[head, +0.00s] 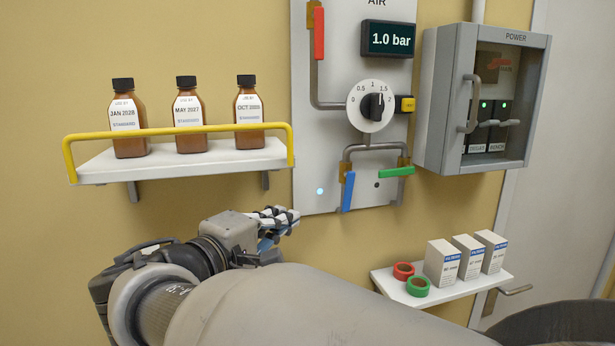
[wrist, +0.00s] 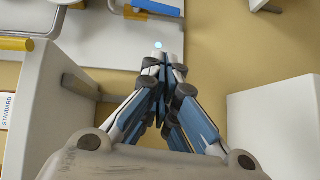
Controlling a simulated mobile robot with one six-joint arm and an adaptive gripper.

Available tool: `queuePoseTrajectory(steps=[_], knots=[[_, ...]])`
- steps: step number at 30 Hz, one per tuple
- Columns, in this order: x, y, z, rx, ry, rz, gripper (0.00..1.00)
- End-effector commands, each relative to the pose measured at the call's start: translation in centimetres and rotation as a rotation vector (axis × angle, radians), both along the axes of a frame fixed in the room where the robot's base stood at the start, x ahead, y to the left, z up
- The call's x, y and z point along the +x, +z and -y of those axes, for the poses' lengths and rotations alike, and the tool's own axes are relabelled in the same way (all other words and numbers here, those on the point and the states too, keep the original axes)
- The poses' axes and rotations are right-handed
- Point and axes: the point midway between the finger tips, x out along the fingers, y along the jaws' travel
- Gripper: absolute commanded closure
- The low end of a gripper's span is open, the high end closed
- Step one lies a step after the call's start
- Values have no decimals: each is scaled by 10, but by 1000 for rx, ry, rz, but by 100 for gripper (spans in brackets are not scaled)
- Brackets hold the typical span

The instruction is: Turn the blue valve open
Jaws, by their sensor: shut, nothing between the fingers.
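The blue valve handle (head: 348,191) hangs down, nearly vertical, from the left branch of the pipe on the white air panel (head: 330,130). Its lower end leans slightly left. In the wrist view a blue bar, seemingly this handle (wrist: 157,7), shows at the top edge, beyond the fingertips. My gripper (head: 290,214) is in front of the wall, below and left of the handle and apart from it. In the wrist view my gripper (wrist: 165,60) has its fingertips together with nothing between them. My arm fills the lower middle of the head view.
A green handle (head: 397,172) lies nearly level right of the blue one; a red handle (head: 319,33) stands upright above. The dial (head: 371,106) sits between. A bottle shelf (head: 185,162) is left; a grey power box (head: 480,100) and a small shelf (head: 445,287) are right.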

Motion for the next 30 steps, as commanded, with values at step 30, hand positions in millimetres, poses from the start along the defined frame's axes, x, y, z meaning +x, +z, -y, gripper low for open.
queuePoseTrajectory(steps=[30], knots=[[94,-12,80,0,-1,1,100]])
